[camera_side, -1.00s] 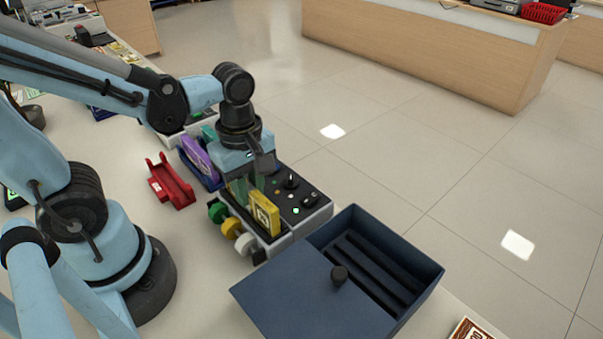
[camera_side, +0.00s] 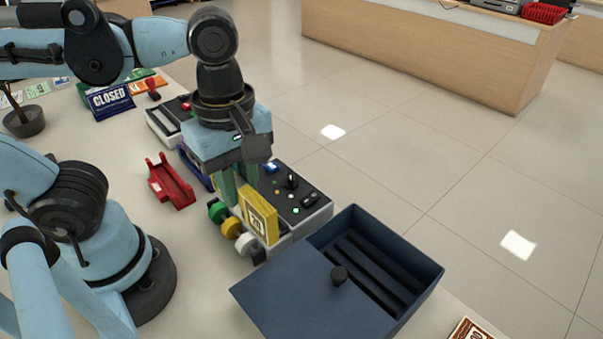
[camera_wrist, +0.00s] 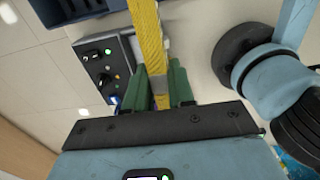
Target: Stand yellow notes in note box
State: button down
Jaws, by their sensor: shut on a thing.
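The yellow notes (camera_side: 258,216) are a banded bundle standing on edge, held by my gripper (camera_side: 240,190) above the grey control device. In the wrist view the yellow notes (camera_wrist: 147,35) run up between the two green fingers of my gripper (camera_wrist: 160,85), which is shut on them. The note box (camera_side: 418,287) is dark blue, with slots showing inside its open part. Its lid (camera_side: 290,300), with a black knob, lies slid toward the front left over part of it. The box is to the right of the notes, and its corner (camera_wrist: 60,12) shows in the wrist view.
The grey control device (camera_side: 310,215) with knobs and lights stands beside the box; green, yellow and white rollers (camera_side: 230,228) are on its near side. A red holder (camera_side: 170,183) lies left. A CLOSED sign (camera_side: 110,100) stands farther back. A brown note (camera_side: 470,330) lies front right.

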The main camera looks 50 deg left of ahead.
jog(key=w+d+r, duration=0.3)
jog(key=w+d, duration=0.3)
jog(key=d, duration=0.3)
jog(key=w+d+f, duration=0.6)
jog(key=w+f, duration=0.2)
jog(key=shift+w+d, duration=0.2)
jog(key=shift+w, duration=0.05)
dwell(0.4)
jog(key=shift+f, duration=0.2)
dwell(0.9)
jog(key=shift+f, duration=3.55)
jog(key=c, duration=0.9)
grip_release()
jog(key=shift+r, duration=0.1)
jog(key=shift+r, duration=3.5)
